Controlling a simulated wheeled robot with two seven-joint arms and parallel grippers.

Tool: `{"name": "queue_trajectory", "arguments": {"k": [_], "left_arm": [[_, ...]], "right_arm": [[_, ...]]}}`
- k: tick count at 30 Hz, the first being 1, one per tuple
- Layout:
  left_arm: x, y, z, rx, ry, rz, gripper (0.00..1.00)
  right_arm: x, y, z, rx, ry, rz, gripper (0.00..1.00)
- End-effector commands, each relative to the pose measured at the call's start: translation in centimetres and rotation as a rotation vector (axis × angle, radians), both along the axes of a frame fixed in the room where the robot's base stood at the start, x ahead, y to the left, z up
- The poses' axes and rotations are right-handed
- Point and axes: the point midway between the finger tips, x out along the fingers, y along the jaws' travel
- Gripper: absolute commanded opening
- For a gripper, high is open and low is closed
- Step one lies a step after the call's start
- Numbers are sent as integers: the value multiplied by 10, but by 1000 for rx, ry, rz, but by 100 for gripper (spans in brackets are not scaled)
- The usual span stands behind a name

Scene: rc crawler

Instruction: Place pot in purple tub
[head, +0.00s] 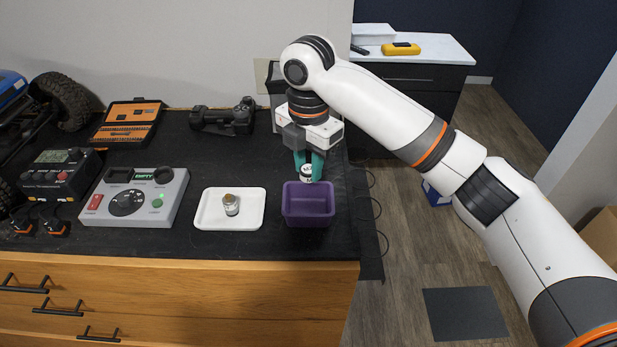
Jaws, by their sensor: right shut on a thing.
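My right gripper (308,168), with teal fingers, points down and is shut on a small whitish, dark-marked round piece, which I take to be the pot (307,176). It is over the back part of the purple tub (308,219), near the tub's rear rim; whether it touches the tub I cannot tell. The tub is open and stands on the black bench top. Its inside looks empty where it shows. A similar small jar with a brownish top (231,204) stands upright in the white tray (211,222) left of the tub. My left gripper is not in view.
Left of the tray is a grey control box (171,206) with knobs. Behind it lie an orange-and-black case (128,122) and a black device (224,118). The bench's right edge is close to the tub. Black mat (270,165) is bare behind the tray.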

Motion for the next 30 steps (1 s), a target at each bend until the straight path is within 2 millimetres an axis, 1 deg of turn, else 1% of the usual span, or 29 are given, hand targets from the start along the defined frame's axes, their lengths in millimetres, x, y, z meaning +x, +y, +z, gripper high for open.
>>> {"name": "queue_trajectory", "arguments": {"k": [2, 6, 9, 16, 21, 24, 30], "left_arm": [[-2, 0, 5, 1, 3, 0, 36], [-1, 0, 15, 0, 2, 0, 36], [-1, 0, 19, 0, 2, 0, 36], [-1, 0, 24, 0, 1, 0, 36], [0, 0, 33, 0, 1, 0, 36], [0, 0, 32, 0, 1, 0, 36], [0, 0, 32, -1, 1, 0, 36]], "right_arm": [[-1, -1, -8, -2, 3, 0, 7], [-1, 0, -34, -2, 5, 0, 7], [-2, -1, -50, -2, 3, 0, 7], [-1, -1, -70, -2, 2, -2, 7], [-1, -1, -93, -2, 2, -1, 7], [-1, -1, -99, -2, 1, -1, 7], [-1, -1, -100, -1, 0, -1, 7]]}}
